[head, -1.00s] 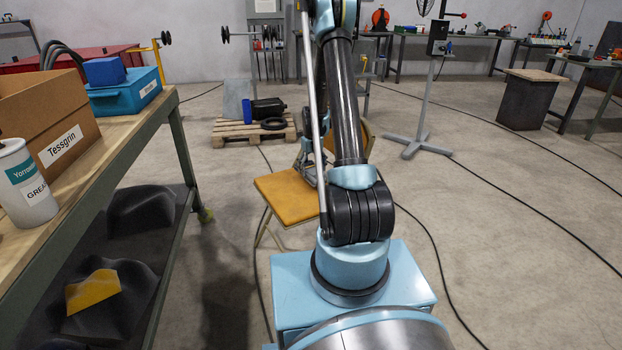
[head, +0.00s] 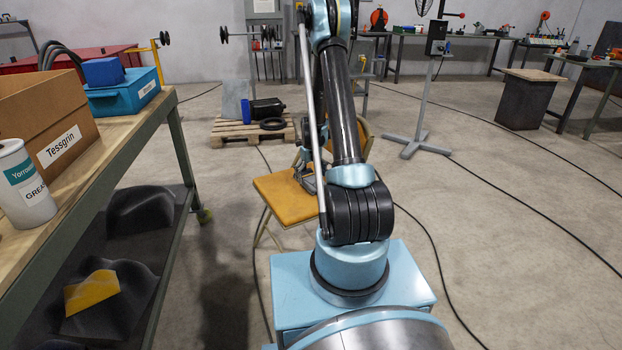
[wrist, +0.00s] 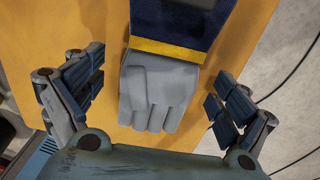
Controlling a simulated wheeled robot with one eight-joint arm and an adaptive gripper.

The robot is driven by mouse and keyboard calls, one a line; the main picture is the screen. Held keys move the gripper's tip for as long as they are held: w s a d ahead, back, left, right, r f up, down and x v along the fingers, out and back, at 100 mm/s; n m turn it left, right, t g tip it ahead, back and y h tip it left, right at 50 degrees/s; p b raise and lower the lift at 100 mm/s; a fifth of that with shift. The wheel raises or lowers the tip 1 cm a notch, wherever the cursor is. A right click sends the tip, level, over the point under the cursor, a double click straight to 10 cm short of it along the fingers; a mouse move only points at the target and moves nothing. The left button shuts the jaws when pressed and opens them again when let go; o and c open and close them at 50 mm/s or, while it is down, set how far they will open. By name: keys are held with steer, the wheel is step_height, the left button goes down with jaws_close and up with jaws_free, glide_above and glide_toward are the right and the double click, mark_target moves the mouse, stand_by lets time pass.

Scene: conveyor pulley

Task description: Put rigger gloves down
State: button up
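The rigger gloves (wrist: 160,90) lie flat on an orange-yellow surface in the wrist view. They are grey, with a yellow band and a dark navy cuff toward the top. My gripper (wrist: 155,82) is open, its fingers spread on the left and right of the gloves with visible gaps. In the head view my gripper (head: 307,178) is low at the orange seat of a folding chair (head: 280,202). The gloves cannot be made out in the head view.
A workbench (head: 150,120) at left holds a cardboard box (head: 40,105), a grease tub (head: 24,188) and a blue toolbox (head: 125,92). A pallet (head: 250,132) lies behind the chair. Cables cross the floor. A stand (head: 422,110) is to the right.

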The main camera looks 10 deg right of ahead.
mark_target(311, 178)
stand_by(0.3)
step_height(311, 178, up, 12)
steer(key=s+r+n, duration=0.8)
steer(key=s+r, duration=0.2)
steer(key=r, duration=0.1)
steer(key=s+r+n+t, duration=0.1)
steer(key=s+r+n, duration=0.2)
steer(key=s+n, duration=0.7)
steer(key=s+r+n+t, duration=0.1)
steer(key=s+r+n, duration=0.3)
steer(key=s, duration=0.9)
steer(key=s+f+n, duration=0.6)
steer(key=s+n, duration=0.4)
steer(key=s, duration=0.1)
steer(key=shift+s+a+f, duration=0.15)
steer(key=shift+s+a, duration=0.05)
steer(key=shift+a, duration=0.1)
